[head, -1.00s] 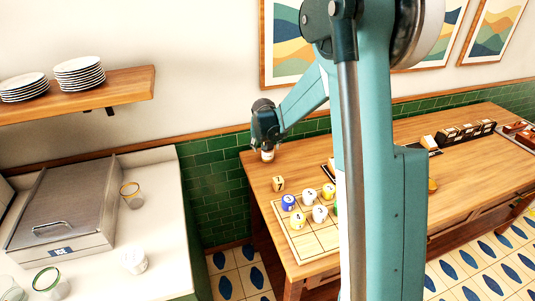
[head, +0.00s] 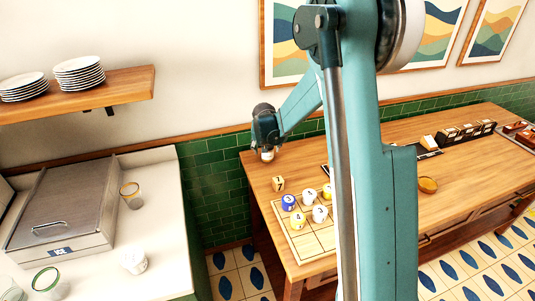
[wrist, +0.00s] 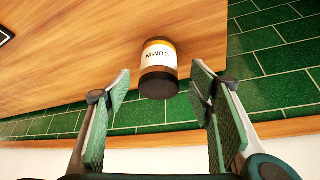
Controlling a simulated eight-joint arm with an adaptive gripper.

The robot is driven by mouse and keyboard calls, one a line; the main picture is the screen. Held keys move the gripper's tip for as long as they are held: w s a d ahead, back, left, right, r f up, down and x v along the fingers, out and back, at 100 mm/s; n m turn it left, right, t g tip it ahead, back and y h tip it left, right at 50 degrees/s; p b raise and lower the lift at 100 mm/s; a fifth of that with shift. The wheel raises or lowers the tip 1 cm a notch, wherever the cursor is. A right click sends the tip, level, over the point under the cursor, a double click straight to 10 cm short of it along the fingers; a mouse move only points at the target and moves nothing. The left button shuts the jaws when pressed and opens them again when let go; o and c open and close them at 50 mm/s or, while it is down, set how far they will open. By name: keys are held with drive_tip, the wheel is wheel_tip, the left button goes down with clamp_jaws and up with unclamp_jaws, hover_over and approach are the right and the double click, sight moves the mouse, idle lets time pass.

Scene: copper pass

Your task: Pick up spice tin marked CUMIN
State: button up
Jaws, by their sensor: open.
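The spice tin marked CUMIN (wrist: 159,62) stands on the wooden table in the wrist view, with a white label, a brown band and a dark end towards me. My gripper (wrist: 158,98) is open, its two green pads on either side of the line to the tin. The tin is just beyond the fingertips and the pads do not close on it. In the head view my gripper (head: 266,138) is at the table's far left corner, and a small part of the tin (head: 267,155) shows below it.
A green tiled wall (wrist: 275,60) stands close beside the tin. A counter with an ice bin (head: 70,205) is at the left.

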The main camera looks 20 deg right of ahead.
drive_tip(key=shift+x, duration=2.4)
drive_tip(key=c, duration=1)
drive_tip(key=shift+r, duration=0.1)
drive_tip(key=shift+c, duration=0.3)
drive_tip(key=shift+r, duration=4.85)
